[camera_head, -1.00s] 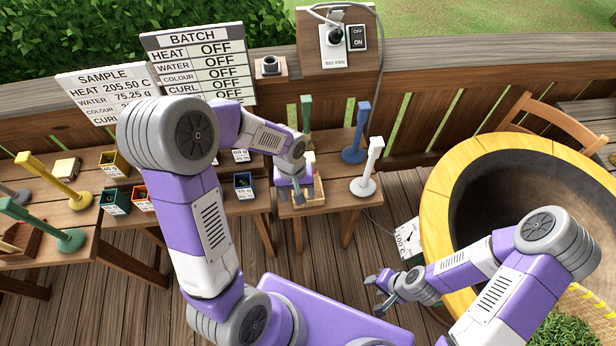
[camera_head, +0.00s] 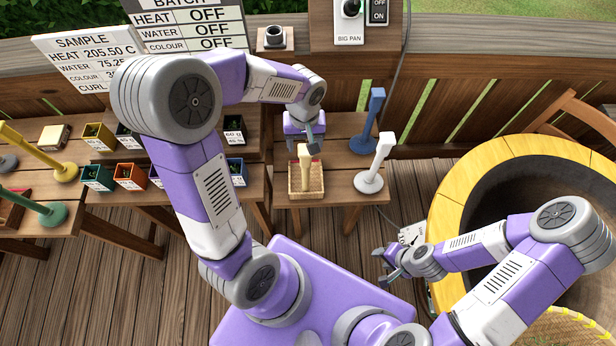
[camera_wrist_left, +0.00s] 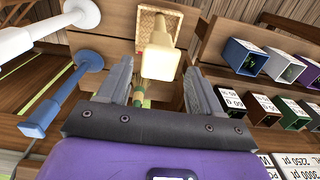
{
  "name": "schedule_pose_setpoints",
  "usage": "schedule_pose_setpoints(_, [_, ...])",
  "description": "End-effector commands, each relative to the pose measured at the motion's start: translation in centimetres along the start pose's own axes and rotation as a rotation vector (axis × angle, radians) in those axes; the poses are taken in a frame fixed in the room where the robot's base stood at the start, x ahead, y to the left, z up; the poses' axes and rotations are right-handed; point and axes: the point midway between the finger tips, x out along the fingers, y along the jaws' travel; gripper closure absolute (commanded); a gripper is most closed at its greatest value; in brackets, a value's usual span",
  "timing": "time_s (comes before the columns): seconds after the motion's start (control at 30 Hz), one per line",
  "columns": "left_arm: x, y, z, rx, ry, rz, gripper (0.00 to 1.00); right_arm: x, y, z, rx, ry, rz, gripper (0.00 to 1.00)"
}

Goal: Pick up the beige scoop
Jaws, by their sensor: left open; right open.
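The beige scoop (camera_head: 305,168) stands with its handle up in a small wicker basket (camera_head: 306,194) on the small wooden table. My left gripper (camera_head: 305,145) is open and empty, just behind and above the scoop's handle. In the left wrist view the scoop (camera_wrist_left: 160,58) lies ahead of the open fingers of my left gripper (camera_wrist_left: 160,88), centred between them but apart from them. The scoop's lower part is hidden in the basket. My right gripper (camera_head: 384,263) is open and empty, beside the big pan's left side.
A white post (camera_head: 378,163) and a blue post (camera_head: 371,118) stand right of the basket. Small coloured boxes (camera_head: 130,176) sit on the left table. The big round pan (camera_head: 457,185) fills the right side.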

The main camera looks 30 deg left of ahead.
Motion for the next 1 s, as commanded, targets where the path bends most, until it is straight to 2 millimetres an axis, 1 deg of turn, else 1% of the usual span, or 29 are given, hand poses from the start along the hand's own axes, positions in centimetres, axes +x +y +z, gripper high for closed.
schedule_pose_setpoints(0.03, [0.6,0.0,0.0,0.0,0.0,0.0,0.35,0.4,0.1,0.0,0.0,0.0,0.0,0.57])
schedule_pose_setpoints(0.33, [3.6,0.1,0.0,0.0,-0.003,-0.002,0.35,0.6,0.2,0.0,0.0,-0.001,0.0,0.57])
schedule_pose_setpoints(0.5, [6.3,0.2,-0.1,0.002,-0.004,-0.003,0.35,0.8,0.3,0.0,0.0,0.0,0.0,0.57])
schedule_pose_setpoints(0.6, [7.4,0.2,-0.1,-0.001,-0.003,-0.002,0.35,0.9,0.3,0.0,0.0,0.0,0.0,0.57])
schedule_pose_setpoints(0.7, [7.8,0.2,-0.2,0.0,0.0,0.0,0.35,0.9,0.3,0.0,0.0,0.0,0.0,0.57])
schedule_pose_setpoints(0.9, [7.8,0.3,-0.2,0.0,0.001,0.0,0.35,0.9,0.3,0.0,0.0,0.0,0.0,0.57])
schedule_pose_setpoints(0.97, [7.8,0.3,-0.2,0.0,0.001,0.0,0.44,0.9,0.3,0.0,0.0,0.0,0.0,0.57])
schedule_pose_setpoints(1.0, [7.8,0.3,-0.2,0.0,0.001,0.0,0.5,0.9,0.3,0.0,0.0,0.0,0.0,0.57])
